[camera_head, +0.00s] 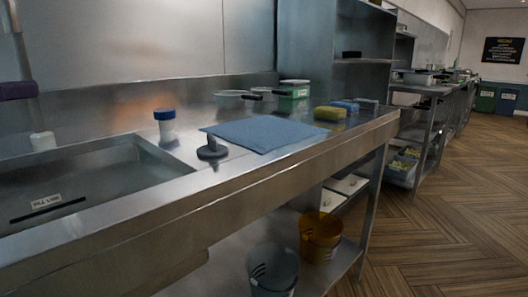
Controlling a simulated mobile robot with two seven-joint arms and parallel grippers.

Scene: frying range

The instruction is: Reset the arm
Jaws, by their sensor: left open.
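I make out no arm or gripper of mine clearly in the head view. A steel counter (330,143) runs from the lower left to the upper right. A steel sink basin (105,180) is set into its left part.
A white container with a blue lid (165,124) stands behind the sink. A yellow sponge (329,113) and a green box (293,92) are farther right. Two bins, grey (273,270) and orange (320,237), stand on the lower shelf. The wooden floor (450,220) at right is clear.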

